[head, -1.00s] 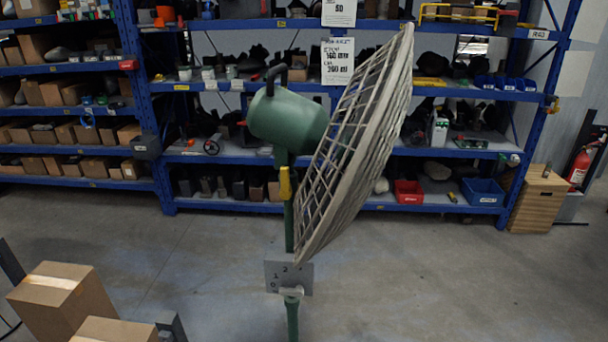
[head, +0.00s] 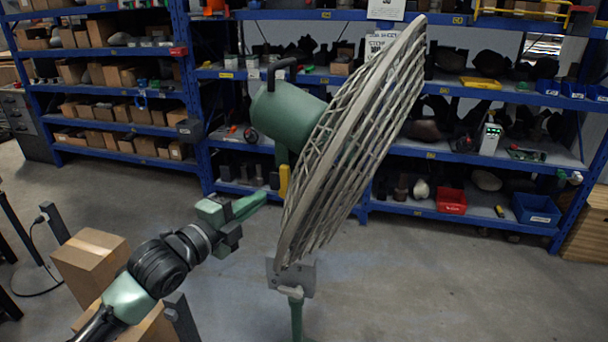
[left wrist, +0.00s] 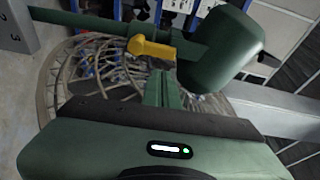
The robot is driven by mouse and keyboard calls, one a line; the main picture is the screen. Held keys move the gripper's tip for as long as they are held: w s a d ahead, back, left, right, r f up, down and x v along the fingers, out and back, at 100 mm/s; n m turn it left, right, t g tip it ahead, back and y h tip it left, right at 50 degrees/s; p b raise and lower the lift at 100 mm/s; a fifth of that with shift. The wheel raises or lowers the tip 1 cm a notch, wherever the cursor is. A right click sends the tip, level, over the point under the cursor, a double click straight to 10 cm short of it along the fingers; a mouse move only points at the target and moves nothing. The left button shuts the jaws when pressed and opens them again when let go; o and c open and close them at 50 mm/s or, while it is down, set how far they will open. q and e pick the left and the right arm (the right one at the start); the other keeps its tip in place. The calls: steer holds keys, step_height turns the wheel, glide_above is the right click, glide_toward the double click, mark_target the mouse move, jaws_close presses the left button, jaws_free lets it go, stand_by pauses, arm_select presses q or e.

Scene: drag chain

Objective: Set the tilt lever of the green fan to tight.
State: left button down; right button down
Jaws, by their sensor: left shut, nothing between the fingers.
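The green fan shows in the head view with its motor housing (head: 288,115) on a pole and its big grey cage (head: 355,140) tilted to the right. Its yellow tilt lever (head: 284,180) hangs down along the pole below the housing. In the left wrist view the lever (left wrist: 150,48) lies beyond the fingertips, roughly along the green pole (left wrist: 85,22). My left gripper (head: 262,198) is shut and empty, just left of the lever and apart from it in the left wrist view (left wrist: 163,78). My right gripper is not in view.
A grey plate with a knob (head: 291,276) sits low on the pole. Cardboard boxes (head: 88,262) stand at lower left, near my left arm. Blue shelves (head: 470,160) with bins line the back. The floor right of the fan is clear.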

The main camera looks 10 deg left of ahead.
mark_target(287, 176)
arm_select(q)
steer(key=shift+m, duration=0.3)
steer(key=w+d+p, duration=0.1)
steer(key=w, duration=0.1)
steer(key=w+d+r+p, duration=0.1)
steer(key=w, duration=0.2)
steer(key=w+d+r+p, duration=0.1)
steer(key=w+d, duration=0.1)
steer(key=w, duration=0.1)
steer(key=shift+p, duration=0.3)
steer(key=shift+w+d+f, duration=0.15)
steer(key=shift+w+d, duration=0.05)
steer(key=shift+w, duration=0.15)
